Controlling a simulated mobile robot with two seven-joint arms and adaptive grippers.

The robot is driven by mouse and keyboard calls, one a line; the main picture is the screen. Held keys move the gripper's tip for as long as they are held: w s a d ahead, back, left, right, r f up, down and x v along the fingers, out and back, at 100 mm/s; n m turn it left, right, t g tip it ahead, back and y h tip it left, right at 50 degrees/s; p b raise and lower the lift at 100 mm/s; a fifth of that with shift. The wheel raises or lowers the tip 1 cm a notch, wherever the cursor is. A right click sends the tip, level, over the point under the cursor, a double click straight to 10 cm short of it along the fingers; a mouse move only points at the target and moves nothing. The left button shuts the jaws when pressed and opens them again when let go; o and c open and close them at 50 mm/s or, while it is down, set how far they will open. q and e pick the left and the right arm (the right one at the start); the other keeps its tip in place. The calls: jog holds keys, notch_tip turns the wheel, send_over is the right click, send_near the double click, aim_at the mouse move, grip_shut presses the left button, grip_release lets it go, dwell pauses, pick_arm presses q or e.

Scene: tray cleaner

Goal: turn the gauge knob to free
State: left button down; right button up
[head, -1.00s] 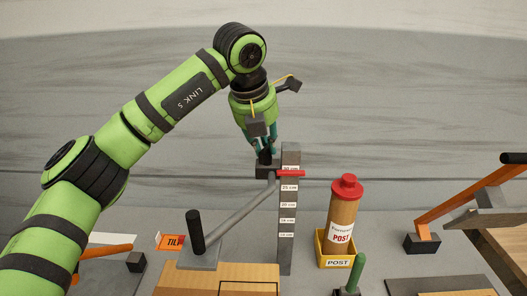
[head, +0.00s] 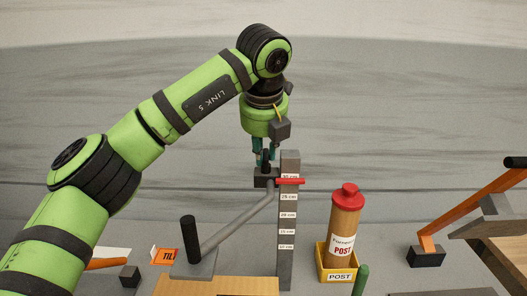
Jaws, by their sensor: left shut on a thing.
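The gauge is a grey upright post (head: 287,235) with white centimetre labels and a red pointer (head: 290,181) near its top, by the 30 cm label. A dark block (head: 266,179) sits at the post's upper left, with a small black knob (head: 265,158) standing on it. My left gripper (head: 263,160) points down over the block, its teal fingers shut on the knob. The fingers partly hide the knob, and I cannot read its setting. My right gripper is not in view.
A sloping grey bar (head: 238,221) joins the block to a base with a black handle (head: 190,239). A red-capped tube (head: 344,223) stands in a yellow POST box (head: 339,277) to the right. An orange lever (head: 470,201) is at far right. Floor behind is clear.

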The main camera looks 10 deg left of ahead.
pick_arm(q)
jog(key=shift+r, duration=0.1)
jog(key=c, duration=1.1)
grip_release()
jog(key=shift+c, duration=0.2)
